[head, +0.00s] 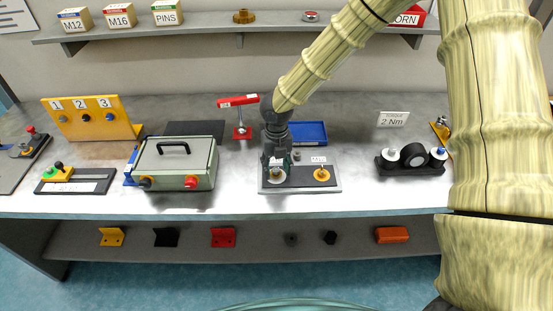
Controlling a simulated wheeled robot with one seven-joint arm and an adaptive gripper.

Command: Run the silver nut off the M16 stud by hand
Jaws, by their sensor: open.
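A grey plate (301,187) with two studs sits near the front edge of the bench. A silver nut (276,174) is at the left stud; its exact height on the thread is too small to tell. A yellow nut (322,174) is at the right stud, with a small white label behind it. My gripper (276,160) points down over the left stud, with its fingers open just above or around the silver nut. I cannot tell whether the fingers touch the nut. The gripper partly hides the left stud's label.
A blue tray (309,132) lies behind the plate. A black holder (412,168) with rollers is to the right. Bare bench lies between plate and holder.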

